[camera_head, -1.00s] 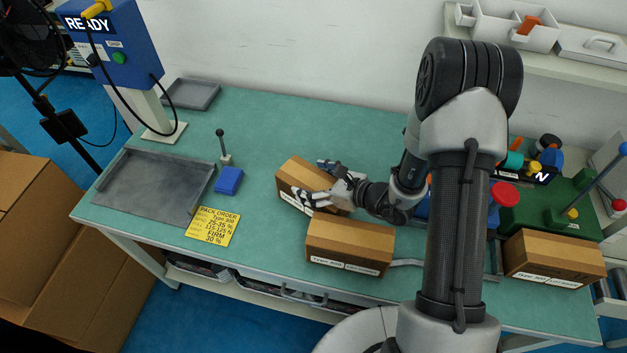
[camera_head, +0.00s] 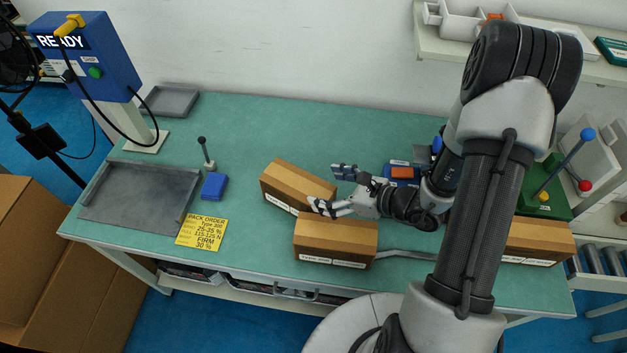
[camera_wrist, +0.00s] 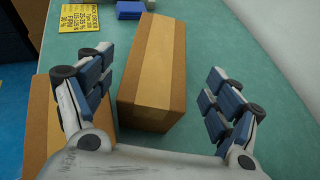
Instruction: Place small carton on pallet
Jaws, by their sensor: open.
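Several brown cartons are on the green table, and I cannot tell which one is the small carton. One carton (camera_head: 298,184) lies at an angle behind a second carton (camera_head: 336,236). A third carton (camera_head: 540,238) is at the right, partly behind my arm. My gripper (camera_head: 329,188) is open beside the right end of the angled carton. In the wrist view my gripper (camera_wrist: 160,100) has its fingers spread, with the angled carton (camera_wrist: 155,70) ahead between them, and the second carton (camera_wrist: 42,130) is at the lower left behind a finger. No pallet can be made out.
A grey tray (camera_head: 140,192), a yellow pack order card (camera_head: 202,233), a blue block (camera_head: 214,187) and a small lever (camera_head: 206,153) are at the left. A blue READY box (camera_head: 88,60) stands at the back left. The back middle of the table is clear.

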